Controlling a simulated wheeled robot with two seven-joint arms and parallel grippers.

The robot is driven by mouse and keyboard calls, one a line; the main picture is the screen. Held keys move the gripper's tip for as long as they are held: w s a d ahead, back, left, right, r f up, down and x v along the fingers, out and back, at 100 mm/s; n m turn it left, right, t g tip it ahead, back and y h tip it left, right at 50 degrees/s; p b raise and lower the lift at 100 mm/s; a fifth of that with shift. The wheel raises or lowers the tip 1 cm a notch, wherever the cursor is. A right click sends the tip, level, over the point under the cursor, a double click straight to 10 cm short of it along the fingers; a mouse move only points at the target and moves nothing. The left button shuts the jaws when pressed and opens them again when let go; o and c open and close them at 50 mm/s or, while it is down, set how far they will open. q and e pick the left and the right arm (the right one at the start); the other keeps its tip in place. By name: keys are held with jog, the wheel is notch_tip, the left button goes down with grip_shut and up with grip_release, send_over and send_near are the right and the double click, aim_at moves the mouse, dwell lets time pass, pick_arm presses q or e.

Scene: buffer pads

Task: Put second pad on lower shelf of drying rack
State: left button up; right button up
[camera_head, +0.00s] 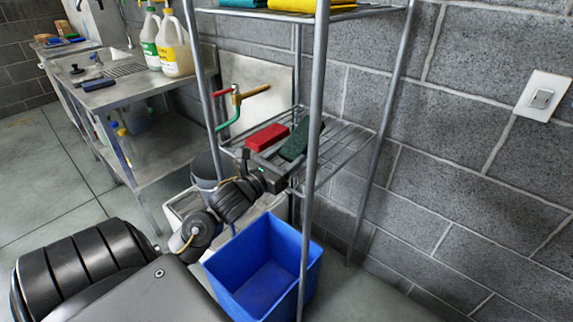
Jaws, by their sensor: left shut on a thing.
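The drying rack (318,110) is grey metal with wire shelves. On its lower shelf (345,150) lies a red pad (266,136), on the left side. A dark green pad (299,141) is just right of it, at the shelf, partly behind a rack post. My left gripper (282,168) reaches in at the near edge of the lower shelf and is shut on the near end of the green pad. Whether the green pad fully rests on the wires is hard to tell. My right gripper is out of view.
A blue bin (262,268) stands under the shelf, with a pale container beside it. Rack posts rise close to my left arm. Yellow and teal items lie on the upper shelf. A steel sink counter (125,92) with bottles (175,48) is at left. The lower shelf's right part is clear.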

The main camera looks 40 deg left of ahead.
pick_arm(q)
jog(key=shift+f, duration=0.95)
jog(key=shift+a, duration=0.1)
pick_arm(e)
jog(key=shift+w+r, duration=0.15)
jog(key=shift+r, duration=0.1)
pick_arm(q)
jog(key=shift+f, duration=0.15)
jog(key=o, duration=1.1)
jog(key=shift+c, duration=0.2)
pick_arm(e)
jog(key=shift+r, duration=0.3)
